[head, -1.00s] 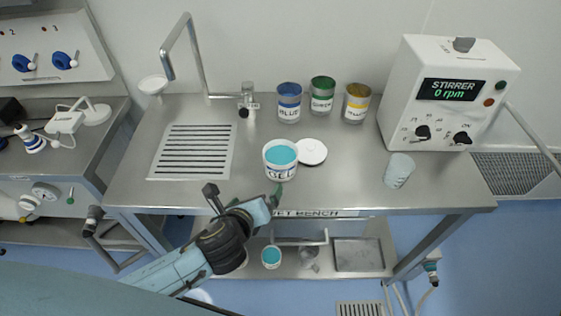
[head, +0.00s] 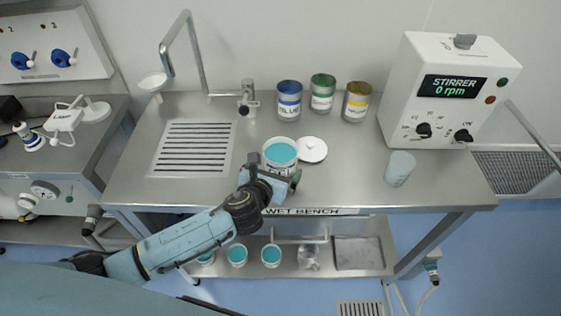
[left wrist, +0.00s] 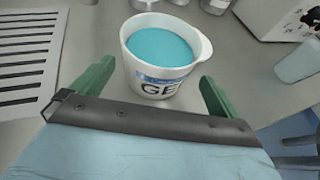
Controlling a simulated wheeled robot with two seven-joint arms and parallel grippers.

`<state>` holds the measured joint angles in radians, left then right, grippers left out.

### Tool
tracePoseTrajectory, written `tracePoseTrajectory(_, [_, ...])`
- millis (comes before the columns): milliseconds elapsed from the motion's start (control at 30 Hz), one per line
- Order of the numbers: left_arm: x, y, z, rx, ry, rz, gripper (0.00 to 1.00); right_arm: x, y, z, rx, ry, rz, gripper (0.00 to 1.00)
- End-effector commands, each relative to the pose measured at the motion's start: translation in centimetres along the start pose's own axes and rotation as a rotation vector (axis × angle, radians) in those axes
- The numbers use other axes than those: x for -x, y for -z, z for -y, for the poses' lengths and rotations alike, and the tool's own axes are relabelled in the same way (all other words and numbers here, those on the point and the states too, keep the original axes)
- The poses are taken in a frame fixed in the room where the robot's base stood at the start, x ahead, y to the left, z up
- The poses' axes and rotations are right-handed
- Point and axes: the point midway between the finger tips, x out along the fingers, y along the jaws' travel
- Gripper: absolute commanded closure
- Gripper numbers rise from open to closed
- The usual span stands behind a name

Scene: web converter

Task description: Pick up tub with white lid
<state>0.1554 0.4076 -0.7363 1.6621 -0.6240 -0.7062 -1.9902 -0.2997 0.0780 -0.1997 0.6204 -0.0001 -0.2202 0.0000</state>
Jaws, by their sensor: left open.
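A white tub with teal contents (head: 281,152) stands on the wet bench, with no lid on it. The left wrist view shows this tub (left wrist: 160,62) with a label reading "GE", partly cut off. A round white lid (head: 312,150) lies flat on the bench just right of the tub. My left gripper (head: 272,176) is at the near side of the tub. In the left wrist view its green fingers (left wrist: 155,88) are spread wide, on either side of the tub's near part, with nothing held. My right gripper does not show.
Blue (head: 289,101), green (head: 322,94) and yellow (head: 356,102) cans stand behind the tub. A stirrer unit (head: 447,92) and a beaker (head: 399,169) are at the right. A drain grate (head: 192,150) and tap (head: 248,97) are at the left. Several vessels stand on the lower shelf (head: 336,240).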

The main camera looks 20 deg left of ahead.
Motion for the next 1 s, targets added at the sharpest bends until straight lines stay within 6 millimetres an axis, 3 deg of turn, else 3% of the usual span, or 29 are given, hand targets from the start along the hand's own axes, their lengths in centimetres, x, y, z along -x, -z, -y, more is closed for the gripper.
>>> tracePoseTrajectory(300, [-4.2,-0.2,-0.4,0.002,-0.002,0.001,0.00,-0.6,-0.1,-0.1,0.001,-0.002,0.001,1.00])
tracePoseTrajectory(633, [-4.7,-0.2,-0.4,0.002,-0.001,0.000,0.00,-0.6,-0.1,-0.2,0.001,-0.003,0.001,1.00])
tracePoseTrajectory(1000, [-4.7,-0.2,-0.4,0.002,-0.001,0.000,0.48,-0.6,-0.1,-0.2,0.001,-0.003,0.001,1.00])
